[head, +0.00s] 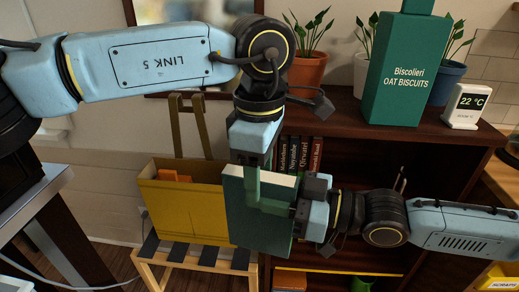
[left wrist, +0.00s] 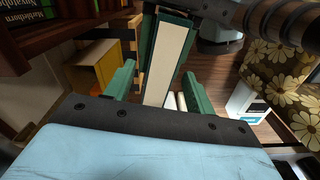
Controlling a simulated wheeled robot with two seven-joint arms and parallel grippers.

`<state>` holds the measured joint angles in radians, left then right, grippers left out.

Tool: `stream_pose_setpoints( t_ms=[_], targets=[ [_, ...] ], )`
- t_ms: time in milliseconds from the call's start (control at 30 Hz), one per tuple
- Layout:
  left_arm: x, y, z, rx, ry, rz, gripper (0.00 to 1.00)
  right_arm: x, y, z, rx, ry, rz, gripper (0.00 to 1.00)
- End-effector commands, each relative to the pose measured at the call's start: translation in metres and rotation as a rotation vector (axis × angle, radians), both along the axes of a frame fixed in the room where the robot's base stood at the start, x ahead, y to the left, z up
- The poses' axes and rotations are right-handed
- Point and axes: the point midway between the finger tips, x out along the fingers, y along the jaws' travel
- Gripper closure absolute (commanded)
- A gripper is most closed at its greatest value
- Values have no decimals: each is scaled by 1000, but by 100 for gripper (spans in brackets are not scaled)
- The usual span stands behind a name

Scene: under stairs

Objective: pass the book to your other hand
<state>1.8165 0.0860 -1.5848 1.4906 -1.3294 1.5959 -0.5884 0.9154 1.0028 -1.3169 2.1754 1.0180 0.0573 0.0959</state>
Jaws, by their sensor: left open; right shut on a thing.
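The book (head: 258,225) is dark green with cream pages and stands roughly upright in the air. My right gripper (head: 274,207) comes in from the right and is shut on the book. My left gripper (head: 252,198) points down from above and is open at the book's upper edge. One of its green fingers shows in front of the cover; the other is hidden behind the book in the head view. In the left wrist view the book's page edge (left wrist: 171,62) lies between the two spread fingers of the left gripper (left wrist: 160,85), with gaps on both sides.
A yellow bag (head: 185,215) stands on a slatted wooden stool (head: 165,262) behind the book. A dark bookcase (head: 345,130) carries potted plants (head: 305,68), a green biscuit box (head: 403,70) and a small thermometer display (head: 465,107). Several books (head: 300,153) stand on its shelf.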

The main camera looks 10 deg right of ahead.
Motion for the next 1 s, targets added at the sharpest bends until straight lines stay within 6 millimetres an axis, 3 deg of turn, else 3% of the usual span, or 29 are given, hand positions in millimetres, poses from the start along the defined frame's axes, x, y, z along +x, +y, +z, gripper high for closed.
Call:
stream_pose_setpoints(
  t_ms=[367, 700, 800, 833, 1000],
  targets=[
    [0, 0, -5, 0, 0, 0, 47, 0, 0, 1, 2, -2, 0, 100],
    [0, 0, -5, 0, 0, 0, 91, 0, 0, 1, 2, -2, 0, 100],
    [0, 0, -5, 0, 0, -1, 100, 0, 0, 1, 2, -2, 0, 100],
    [0, 0, -4, -1, -1, -1, 100, 0, 0, 1, 2, -2, 0, 67],
    [0, 0, -4, -1, -1, -1, 100, 0, 0, 1, 1, -1, 0, 46]
  ],
)
